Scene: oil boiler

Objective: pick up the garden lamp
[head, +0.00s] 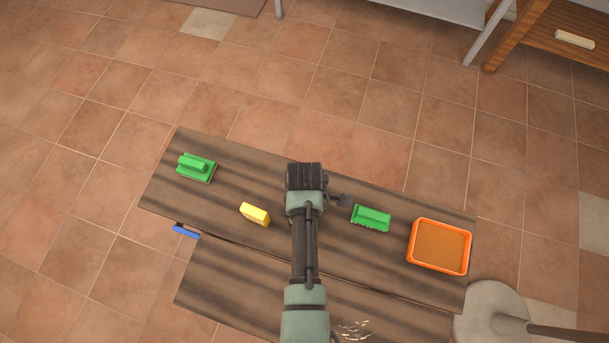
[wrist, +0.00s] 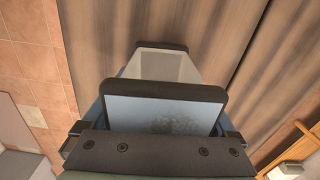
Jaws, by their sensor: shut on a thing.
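My gripper (head: 306,178) is over the middle of the wooden table, seen from behind and above. Its fingertips are hidden in the head view. A small dark grey thing with a thin stem, probably the garden lamp (head: 343,200), sticks out to the right of my gripper. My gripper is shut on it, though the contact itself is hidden. In the wrist view my gripper (wrist: 170,72) fills the lower middle, with pale panels in dark frames. I cannot make out the lamp there.
The wooden table (head: 240,185) holds a green brush (head: 196,167) at left, a yellow block (head: 255,214), a second green brush (head: 371,217) and an orange tray (head: 440,246) at right. A blue thing (head: 186,231) lies at its left gap. A shovel (head: 492,312) is at lower right.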

